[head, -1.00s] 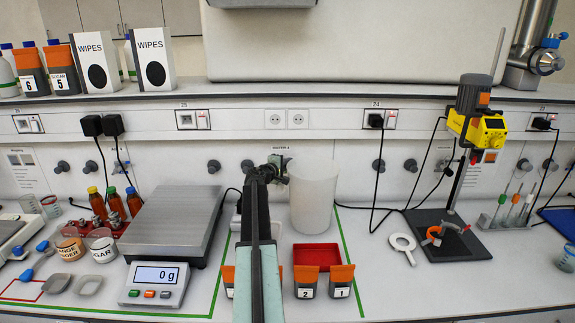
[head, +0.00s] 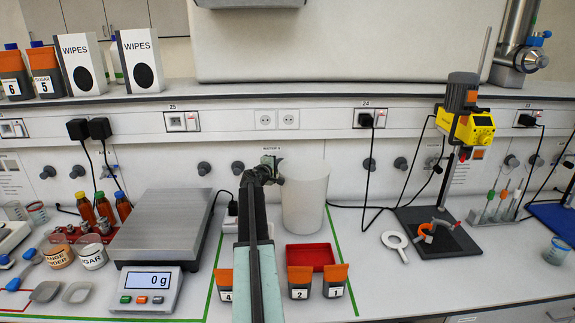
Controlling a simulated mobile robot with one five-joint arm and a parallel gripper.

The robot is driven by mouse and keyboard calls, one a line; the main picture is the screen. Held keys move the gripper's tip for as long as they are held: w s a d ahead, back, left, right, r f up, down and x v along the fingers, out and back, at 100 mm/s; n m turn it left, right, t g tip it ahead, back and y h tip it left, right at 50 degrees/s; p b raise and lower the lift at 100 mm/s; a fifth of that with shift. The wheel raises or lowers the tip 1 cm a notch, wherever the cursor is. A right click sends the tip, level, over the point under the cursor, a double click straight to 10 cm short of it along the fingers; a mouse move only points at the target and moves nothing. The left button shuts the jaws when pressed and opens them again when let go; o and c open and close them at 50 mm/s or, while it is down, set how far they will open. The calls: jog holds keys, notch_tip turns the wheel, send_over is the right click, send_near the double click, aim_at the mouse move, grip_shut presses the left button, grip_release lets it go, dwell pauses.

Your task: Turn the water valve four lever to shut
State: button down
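My gripper (head: 270,166) is at the end of my outstretched arm, close to the back wall panel, just below a small label (head: 264,148) that is too small to read surely. The gripper is small and dark here, and the arm runs up in front of it. Whether its fingers are open or shut does not show. The water valve four lever cannot be made out; it may be hidden behind the gripper. Whether the gripper touches anything on the wall cannot be told.
A white cylindrical container (head: 305,197) stands close to the gripper's right. A scale (head: 165,230) reading 0 g is at left, a red tray (head: 311,256) in front. A yellow stirrer (head: 472,127) stands at right.

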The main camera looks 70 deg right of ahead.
jog(key=c, duration=1.5)
grip_release()
jog(key=a+r+p, duration=0.1)
jog(key=a, duration=0.6)
jog(key=shift+a+r, duration=0.2)
jog(key=shift+a, duration=0.15)
jog(key=shift+w, duration=0.1)
